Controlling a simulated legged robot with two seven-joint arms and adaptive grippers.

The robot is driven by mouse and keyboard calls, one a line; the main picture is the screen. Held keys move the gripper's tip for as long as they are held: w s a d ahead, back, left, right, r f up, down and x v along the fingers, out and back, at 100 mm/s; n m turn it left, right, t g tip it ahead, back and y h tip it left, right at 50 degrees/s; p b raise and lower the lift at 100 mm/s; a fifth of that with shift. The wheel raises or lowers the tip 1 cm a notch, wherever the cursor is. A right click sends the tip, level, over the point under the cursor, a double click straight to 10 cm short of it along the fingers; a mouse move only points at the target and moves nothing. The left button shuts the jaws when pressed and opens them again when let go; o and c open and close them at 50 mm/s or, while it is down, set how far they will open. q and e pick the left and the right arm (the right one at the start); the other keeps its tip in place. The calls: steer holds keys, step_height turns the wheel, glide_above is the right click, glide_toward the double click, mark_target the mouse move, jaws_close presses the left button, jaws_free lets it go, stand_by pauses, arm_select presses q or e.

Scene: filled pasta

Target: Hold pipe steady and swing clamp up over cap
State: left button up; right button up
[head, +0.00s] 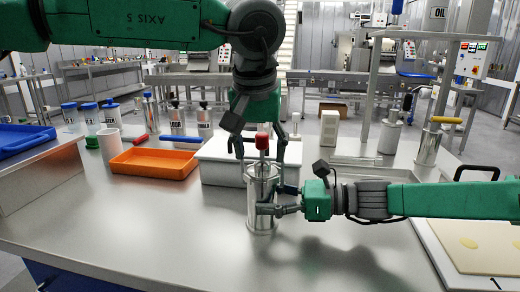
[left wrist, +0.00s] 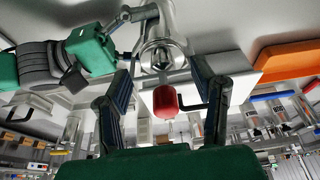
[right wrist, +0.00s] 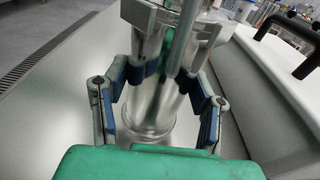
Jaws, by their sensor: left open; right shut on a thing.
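The shiny, see-through-looking pipe (head: 262,214) stands upright on the steel table. Its metal cap or rim (head: 262,171) is at the top; the left wrist view shows this top end (left wrist: 160,48) from above. A red knob (head: 262,141), seemingly the clamp's handle, stands above the cap; it is large in the left wrist view (left wrist: 166,101). My left gripper (head: 260,154) points down, open, with a finger on either side of the knob. My right gripper (head: 274,202) comes from the right, shut on the pipe's body; its fingers flank the pipe in the right wrist view (right wrist: 165,78).
A white box (head: 222,165) stands close behind the pipe. An orange tray (head: 154,163) lies to the left, near a white cup (head: 109,141). A board with pasta sheets (head: 482,246) is at right. The table front is clear.

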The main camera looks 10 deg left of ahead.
arm_select(q)
steer(key=shift+r, duration=3.5)
arm_select(e)
steer(key=shift+f, duration=0.4)
arm_select(q)
steer(key=shift+r+p, duration=0.4)
steer(key=shift+p, duration=0.05)
arm_select(e)
steer(key=shift+r, duration=0.35)
steer(key=o, duration=1.4)
steer(key=shift+r, duration=0.1)
